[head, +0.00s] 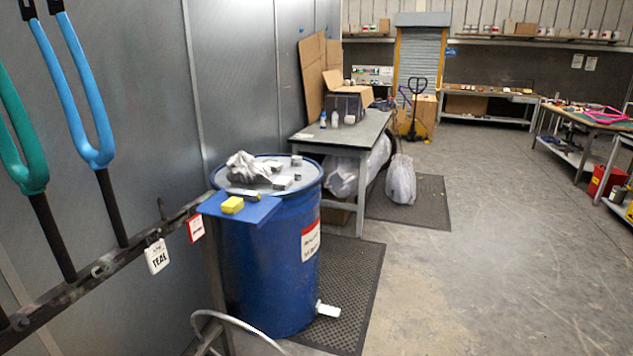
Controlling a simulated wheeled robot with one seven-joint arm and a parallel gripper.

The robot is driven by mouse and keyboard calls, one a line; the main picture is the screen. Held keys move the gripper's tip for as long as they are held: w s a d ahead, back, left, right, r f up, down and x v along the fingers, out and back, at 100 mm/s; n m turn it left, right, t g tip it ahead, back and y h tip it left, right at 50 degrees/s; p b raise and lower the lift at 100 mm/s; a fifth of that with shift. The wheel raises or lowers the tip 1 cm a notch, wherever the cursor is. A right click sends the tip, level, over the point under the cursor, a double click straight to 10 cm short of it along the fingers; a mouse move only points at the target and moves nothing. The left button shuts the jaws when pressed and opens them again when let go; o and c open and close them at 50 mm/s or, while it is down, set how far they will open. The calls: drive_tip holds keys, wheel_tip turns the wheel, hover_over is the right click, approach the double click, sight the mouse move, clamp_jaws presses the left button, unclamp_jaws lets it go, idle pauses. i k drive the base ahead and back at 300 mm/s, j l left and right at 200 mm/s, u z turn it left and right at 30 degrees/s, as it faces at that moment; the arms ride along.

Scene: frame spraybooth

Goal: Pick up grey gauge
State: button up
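A blue drum (270,270) stands left of the middle. On its lid lie a crumpled grey-white cloth (250,168), a small grey block (283,182) near the front right, and a small dark grey piece (296,160) near the right rim. Either small grey piece could be the grey gauge; they are too small to tell. My gripper is not in view.
A blue board (238,211) at the drum's front left bears a yellow block (232,205). A grey workbench (345,136) stands behind the drum. Open floor (470,260) lies right.

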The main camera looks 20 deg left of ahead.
sight(247, 195)
drive_tip(key=i+l, duration=0.15)
drive_tip(key=i, duration=1.65)
